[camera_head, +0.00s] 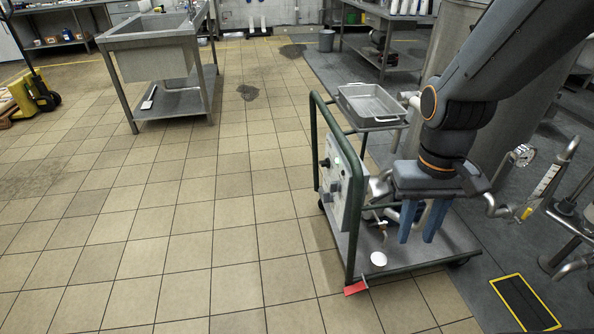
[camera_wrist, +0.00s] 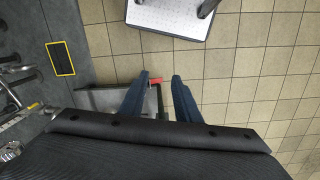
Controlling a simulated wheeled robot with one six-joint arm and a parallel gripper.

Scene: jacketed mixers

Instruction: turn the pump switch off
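A wheeled cart (camera_head: 343,250) with a green tube frame carries a pale control panel (camera_head: 334,188) on its left side. Small dark knobs (camera_head: 326,163) show on the panel, seen at a steep angle. I cannot tell which is the pump switch or how it is set. My gripper (camera_head: 418,238) points down over the cart deck, to the right of the panel and apart from it. Its two blue fingers stand apart with nothing between them. In the wrist view my gripper (camera_wrist: 158,78) also shows open, and the panel face is not visible there.
A steel tray (camera_head: 371,104) sits at the cart's top. A red piece (camera_head: 355,288) is at the cart's lower front corner. Pipes with a gauge (camera_head: 524,155) and a large steel vessel stand right. A sink table (camera_head: 150,50) is far left. The tiled floor left of the cart is clear.

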